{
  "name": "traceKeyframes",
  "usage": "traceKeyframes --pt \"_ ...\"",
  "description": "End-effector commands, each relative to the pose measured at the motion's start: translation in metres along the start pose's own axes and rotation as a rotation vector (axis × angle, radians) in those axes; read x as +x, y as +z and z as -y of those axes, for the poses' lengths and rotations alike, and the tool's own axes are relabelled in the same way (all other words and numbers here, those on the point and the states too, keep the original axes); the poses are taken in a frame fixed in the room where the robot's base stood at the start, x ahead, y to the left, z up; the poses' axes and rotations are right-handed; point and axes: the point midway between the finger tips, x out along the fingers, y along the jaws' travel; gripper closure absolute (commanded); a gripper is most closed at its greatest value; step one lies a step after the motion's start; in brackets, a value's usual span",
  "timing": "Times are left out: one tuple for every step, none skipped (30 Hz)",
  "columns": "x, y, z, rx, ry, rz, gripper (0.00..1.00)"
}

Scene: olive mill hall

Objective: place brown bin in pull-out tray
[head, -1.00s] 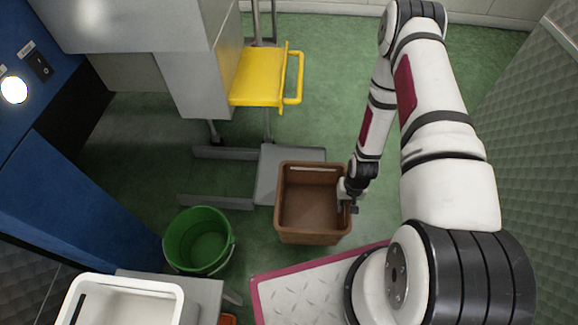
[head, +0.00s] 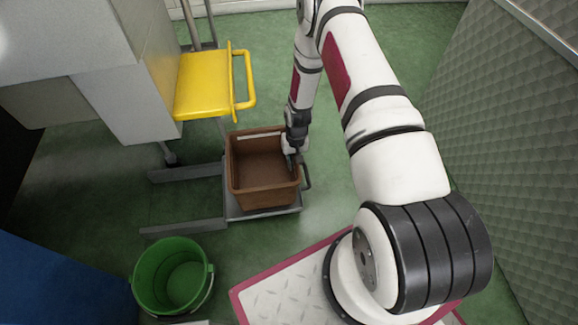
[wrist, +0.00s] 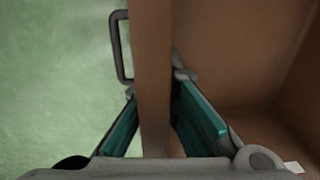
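The brown bin (head: 262,165) is upright and looks empty. It is over the grey pull-out tray (head: 236,214), whose front rim and handle (head: 307,177) show beside it. I cannot tell whether its base rests on the tray floor. My gripper (head: 292,158) is at the bin's right wall. In the wrist view my gripper (wrist: 158,88) has one finger on each side of the bin wall (wrist: 153,50), closed on it. The bin hides most of the tray.
A yellow platform with a handle (head: 205,85) stands behind the tray, next to a grey cabinet (head: 150,80). A green bucket (head: 172,278) stands at front left. A grey quilted panel (head: 510,150) is on the right. Green floor is clear right of the tray.

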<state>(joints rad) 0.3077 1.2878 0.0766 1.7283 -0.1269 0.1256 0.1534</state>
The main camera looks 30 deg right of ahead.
Motion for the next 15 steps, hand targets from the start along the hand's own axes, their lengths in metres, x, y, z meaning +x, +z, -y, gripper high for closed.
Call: traceKeyframes --pt "0.002 -0.007 0.002 -0.001 -0.001 -0.002 1.00" --pt "0.002 -0.009 0.003 0.000 -0.001 -0.002 1.00" --pt "0.002 -0.012 0.004 0.000 -0.001 -0.002 1.00" --pt "0.002 -0.013 0.004 0.000 -0.001 -0.001 1.00" --pt "0.002 -0.014 0.005 0.000 -0.001 0.000 1.00" --pt "0.002 -0.016 0.005 0.000 -0.001 0.000 1.00" --pt "0.002 -0.017 0.006 0.000 -0.001 -0.001 1.00" --pt "0.002 -0.019 0.006 0.000 -0.001 -0.002 1.00" --pt "0.003 -0.023 0.008 0.000 -0.001 -0.003 1.00" --pt "0.004 -0.025 0.008 0.000 -0.001 -0.002 1.00" --pt "0.009 -0.023 0.007 0.000 -0.001 0.001 1.00" --pt "0.015 -0.022 0.007 0.000 -0.001 0.001 1.00" --pt "0.019 -0.022 0.006 0.000 -0.001 0.001 1.00" --pt "0.024 -0.022 0.006 0.001 -0.001 0.000 1.00" --pt "0.029 -0.023 0.006 0.001 -0.001 0.000 1.00"
